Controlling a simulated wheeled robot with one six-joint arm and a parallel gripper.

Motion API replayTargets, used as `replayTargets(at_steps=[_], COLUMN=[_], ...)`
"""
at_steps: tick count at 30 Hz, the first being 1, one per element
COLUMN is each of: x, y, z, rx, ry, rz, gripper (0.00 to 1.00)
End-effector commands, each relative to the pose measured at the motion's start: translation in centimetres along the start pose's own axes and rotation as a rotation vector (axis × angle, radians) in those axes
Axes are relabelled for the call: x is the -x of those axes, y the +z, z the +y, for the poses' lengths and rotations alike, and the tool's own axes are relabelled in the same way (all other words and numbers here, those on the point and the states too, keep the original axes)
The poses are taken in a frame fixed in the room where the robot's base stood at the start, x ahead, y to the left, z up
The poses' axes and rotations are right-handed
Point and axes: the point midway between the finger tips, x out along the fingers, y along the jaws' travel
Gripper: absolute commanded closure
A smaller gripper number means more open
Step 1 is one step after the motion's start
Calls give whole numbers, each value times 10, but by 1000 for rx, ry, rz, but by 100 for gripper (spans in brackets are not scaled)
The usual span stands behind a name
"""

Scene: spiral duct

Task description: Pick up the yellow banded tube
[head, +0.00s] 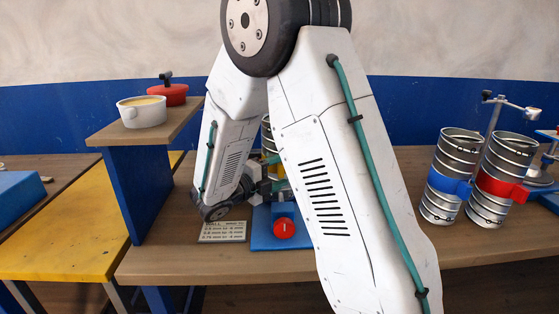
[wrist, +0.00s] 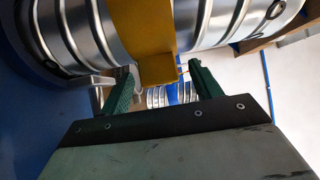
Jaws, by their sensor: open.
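The yellow banded tube is a silver ribbed cylinder (wrist: 205,18) with a yellow band and a yellow tab (wrist: 158,66), large across the top of the wrist view. In the head view only a sliver of the tube (head: 267,133) shows between my arm links. My gripper (wrist: 160,72) is open, its two green fingers on either side of the yellow tab. The tab reaches between the fingertips; I cannot tell whether they touch it. In the head view my gripper is mostly hidden behind my arm.
A blue-banded tube (head: 446,178) and a red-banded tube (head: 499,181) stand at the right near a metal stand (head: 493,115). A blue base (head: 262,230) with a red button (head: 284,228) and a plaque (head: 223,232) sit near the front edge. A shelf (head: 150,135) holds two pots.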

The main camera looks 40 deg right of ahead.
Motion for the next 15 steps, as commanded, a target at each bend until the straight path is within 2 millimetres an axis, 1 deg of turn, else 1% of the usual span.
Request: replayTargets(at_steps=[1,4,12,13,14,15], x=[-8,-18,-21,-21,-21,-21], y=[-1,-1,0,0,0,0], z=[0,0,0,0,0,0], rx=[0,0,-1,-1,-1,-1], ry=[0,1,1,1,1,1], rz=[4,2,0,1,1,1], gripper=[36,36,36,42,50,61])
